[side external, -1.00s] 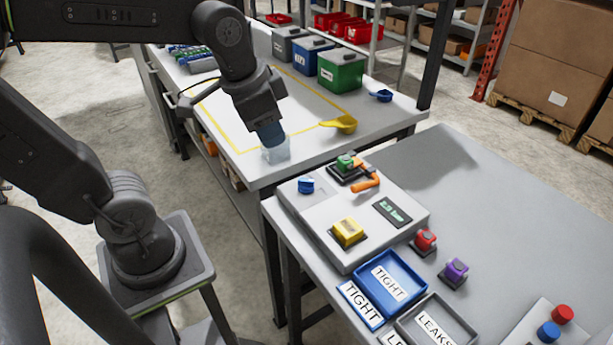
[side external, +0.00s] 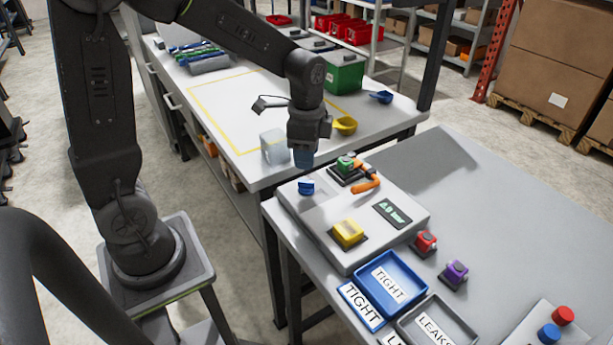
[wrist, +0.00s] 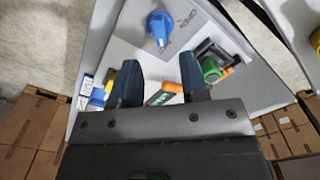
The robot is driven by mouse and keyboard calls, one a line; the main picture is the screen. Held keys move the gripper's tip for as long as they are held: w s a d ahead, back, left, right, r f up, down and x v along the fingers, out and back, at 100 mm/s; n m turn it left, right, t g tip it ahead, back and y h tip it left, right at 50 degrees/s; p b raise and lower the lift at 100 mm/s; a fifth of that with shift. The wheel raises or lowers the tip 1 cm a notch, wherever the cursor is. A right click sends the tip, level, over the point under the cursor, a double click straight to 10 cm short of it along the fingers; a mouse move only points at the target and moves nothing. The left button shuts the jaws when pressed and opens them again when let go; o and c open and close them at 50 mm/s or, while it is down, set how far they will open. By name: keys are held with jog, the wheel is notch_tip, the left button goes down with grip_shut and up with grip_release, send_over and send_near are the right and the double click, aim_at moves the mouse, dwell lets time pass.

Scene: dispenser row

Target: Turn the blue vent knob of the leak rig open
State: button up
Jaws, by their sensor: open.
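The blue vent knob (side external: 306,187) stands on the left corner of the grey leak rig (side external: 345,254). In the wrist view the knob (wrist: 160,27) lies beyond the fingertips, roughly centred between them.
A green part (side external: 346,163) with an orange clamp handle (side external: 366,185) sits close right of the knob. The rig also carries a yellow block (side external: 348,232) and a display (side external: 392,213). A clear container (side external: 274,146) stands on the bench behind. Blue (side external: 398,296) and grey trays lie in front.

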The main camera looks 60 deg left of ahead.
aim_at(307, 181)
notch_tip(307, 181, down, 7)
jog(key=shift+r, duration=0.15)
grip_shut()
dwell(0.5)
